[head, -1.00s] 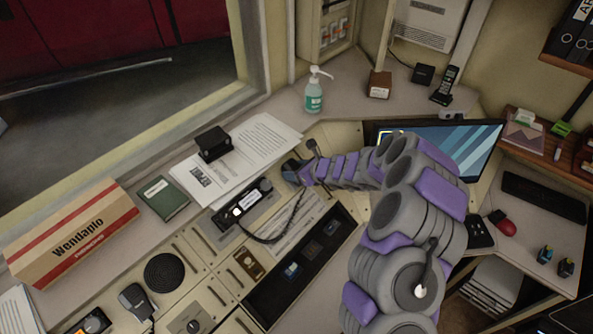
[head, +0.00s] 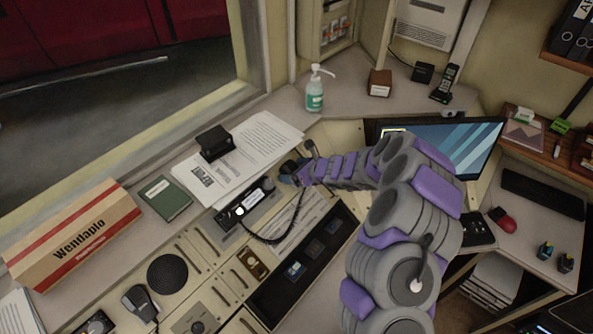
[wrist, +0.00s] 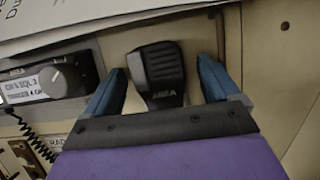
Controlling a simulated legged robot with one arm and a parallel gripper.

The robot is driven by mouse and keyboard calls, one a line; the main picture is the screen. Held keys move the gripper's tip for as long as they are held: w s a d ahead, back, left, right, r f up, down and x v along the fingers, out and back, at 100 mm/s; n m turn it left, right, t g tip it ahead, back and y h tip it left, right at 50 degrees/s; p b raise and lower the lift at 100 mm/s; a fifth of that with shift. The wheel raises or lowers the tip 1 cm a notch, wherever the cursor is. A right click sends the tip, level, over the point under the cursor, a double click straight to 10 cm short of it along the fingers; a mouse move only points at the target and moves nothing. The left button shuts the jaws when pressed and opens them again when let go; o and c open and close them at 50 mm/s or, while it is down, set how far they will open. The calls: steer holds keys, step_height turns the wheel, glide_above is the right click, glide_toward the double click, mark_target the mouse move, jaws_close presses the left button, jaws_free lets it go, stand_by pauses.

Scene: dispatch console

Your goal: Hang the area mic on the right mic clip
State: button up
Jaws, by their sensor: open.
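The area mic (wrist: 162,68) is a black hand mic marked "AREA". In the wrist view it stands between the two blue fingers of my gripper (wrist: 163,85), with beige panel visible on both sides of it. The fingers are open, with a gap on each side of the mic. In the head view my gripper (head: 288,172) is at the console's back edge, right of the radio, and the mic cannot be made out clearly there. A coiled black cord (head: 272,238) runs from the radio towards my gripper. I cannot make out the right mic clip; whether the mic sits on it is hidden.
The radio (head: 245,207) with a display and knob is left of my gripper; it also shows in the wrist view (wrist: 45,85). Papers (head: 235,160) lie behind it. Another hand mic (head: 138,302) is at lower left. A monitor (head: 450,150) stands to the right.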

steer(key=p+v, duration=0.3)
steer(key=v, duration=1.4)
steer(key=shift+d, duration=0.25)
steer(key=s+a+r+n+g+y+b, duration=0.1)
steer(key=s+a+r+n+g, duration=0.2)
steer(key=s+a+r+n, duration=0.35)
steer(key=s+a+r+n+g, duration=0.25)
steer(key=s+r+n, duration=0.35)
steer(key=s+n, duration=0.3)
steer(key=s+d+n+g+h+b, duration=0.1)
steer(key=s+d+n+h, duration=0.3)
steer(key=s+d, duration=0.3)
steer(key=s+d+n+g+h, duration=0.2)
steer(key=s+d+n+h, duration=0.3)
steer(key=s, duration=1.3)
steer(key=d+n, duration=0.1)
steer(key=d, duration=0.2)
steer(key=shift+s+h+b, duration=0.3)
steer(key=shift+s+b, duration=0.05)
